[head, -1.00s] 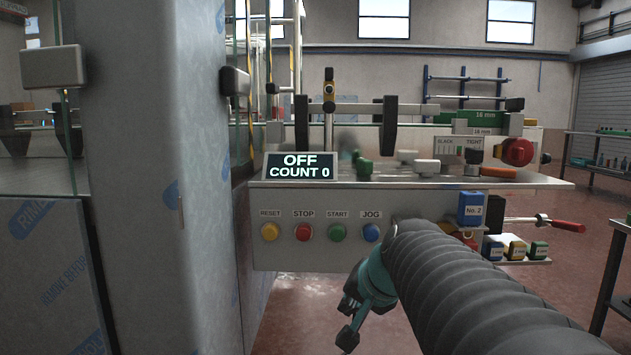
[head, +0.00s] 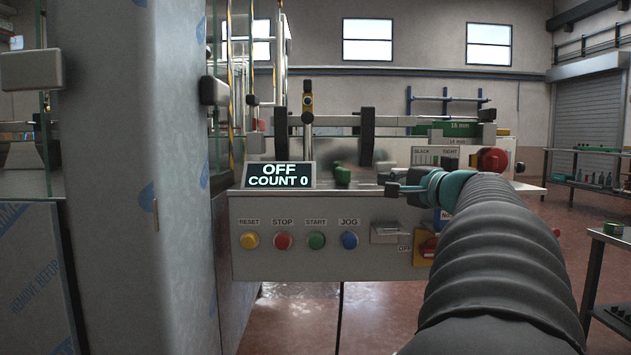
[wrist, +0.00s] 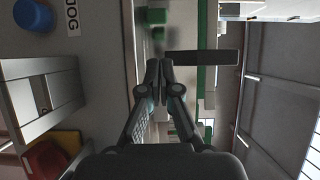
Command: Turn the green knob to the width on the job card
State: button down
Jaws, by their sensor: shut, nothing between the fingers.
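The green knob (head: 343,176) stands on the machine's top ledge, just right of the OFF / COUNT 0 display; its pointer setting is too small to read. Green parts (wrist: 157,16) show at the top of the wrist view, probably this knob. A green sign (head: 460,129) at the back right reads 16 mm, with a similar white label (head: 456,142) below; I cannot tell which is the job card. My gripper (head: 390,188) is shut and empty, pointing left at ledge height, right of the knob and apart from it. Its closed fingertips (wrist: 161,82) show in the wrist view.
The display (head: 279,175) stands on the ledge. A dark upright post (head: 367,136) rises behind the knob. A red knob (head: 492,160) sits right. A large metal cabinet (head: 140,200) fills the left.

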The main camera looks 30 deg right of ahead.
aim_at(361, 187)
jog(key=w+p, duration=0.1)
jog(key=w, duration=0.8)
jog(key=shift+w+d, duration=0.15)
jog(key=shift+w, duration=0.2)
jog(key=shift+s+f+h+b, duration=0.1)
jog(key=shift+f+h+b, duration=0.05)
jog(key=shift+h+b, duration=0.2)
